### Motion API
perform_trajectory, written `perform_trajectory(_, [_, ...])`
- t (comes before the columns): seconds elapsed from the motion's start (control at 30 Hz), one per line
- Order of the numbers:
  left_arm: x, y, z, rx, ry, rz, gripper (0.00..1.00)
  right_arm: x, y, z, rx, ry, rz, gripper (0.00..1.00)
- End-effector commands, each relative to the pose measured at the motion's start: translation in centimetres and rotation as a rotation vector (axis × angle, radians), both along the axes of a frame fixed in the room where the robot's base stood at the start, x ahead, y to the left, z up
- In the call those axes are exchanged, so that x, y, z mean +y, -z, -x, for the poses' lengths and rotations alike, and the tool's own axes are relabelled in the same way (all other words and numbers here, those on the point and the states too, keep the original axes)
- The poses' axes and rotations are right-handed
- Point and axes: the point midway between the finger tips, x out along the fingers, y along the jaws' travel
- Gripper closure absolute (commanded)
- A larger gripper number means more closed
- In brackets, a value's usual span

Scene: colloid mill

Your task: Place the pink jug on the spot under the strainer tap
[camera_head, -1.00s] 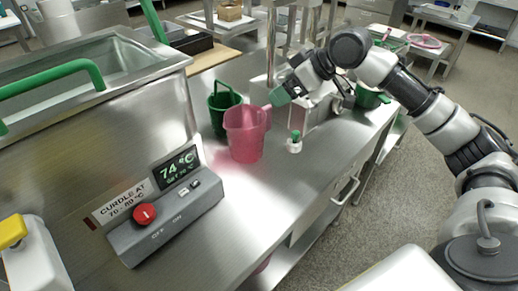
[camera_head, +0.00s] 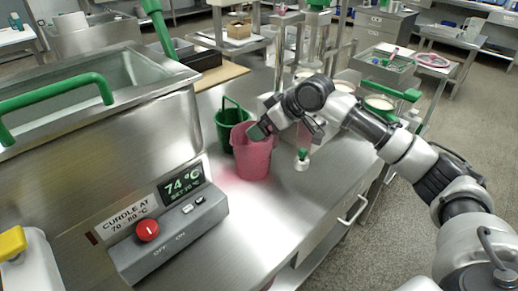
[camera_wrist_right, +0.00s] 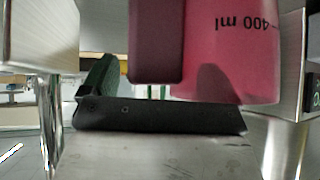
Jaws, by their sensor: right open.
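The pink jug (camera_head: 252,158) stands upright on the steel bench in the head view, in front of a green jug (camera_head: 230,120). My right gripper (camera_head: 260,132) is open at the jug's upper right side, by its handle. In the right wrist view the pink jug (camera_wrist_right: 225,45) fills the upper right, its "400 ml" mark upside down. Its darker handle (camera_wrist_right: 155,40) hangs close above one gripper finger (camera_wrist_right: 150,117); I cannot tell whether the handle lies between both fingers. The strainer tap and the spot under it are not clearly identifiable. My left gripper is not in view.
A small white item with a green top (camera_head: 302,160) stands right of the jug. A control box (camera_head: 170,232) with a red button and a steel vat (camera_head: 90,75) are at left. The bench front is clear. A green-handled strainer (camera_head: 380,103) is further right.

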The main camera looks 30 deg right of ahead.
Motion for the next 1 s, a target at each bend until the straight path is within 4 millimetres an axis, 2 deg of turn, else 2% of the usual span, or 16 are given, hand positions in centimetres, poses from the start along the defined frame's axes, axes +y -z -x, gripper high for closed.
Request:
perform_trajectory(0.1, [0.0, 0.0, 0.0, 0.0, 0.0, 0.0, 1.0, 0.0, -0.1, 0.0, 0.0, 0.001, 0.001, 0.1])
perform_trajectory(0.6, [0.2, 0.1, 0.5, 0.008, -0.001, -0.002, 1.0, -0.1, -0.1, 0.0, 0.0, 0.0, 0.0, 0.85])
perform_trajectory(0.87, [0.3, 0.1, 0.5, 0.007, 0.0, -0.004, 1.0, 0.0, -0.3, 0.0, -0.001, 0.001, 0.0, 0.85])
perform_trajectory(1.0, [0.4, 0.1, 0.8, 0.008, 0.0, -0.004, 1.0, 0.0, -1.5, 0.0, -0.003, 0.0, -0.001, 0.86])
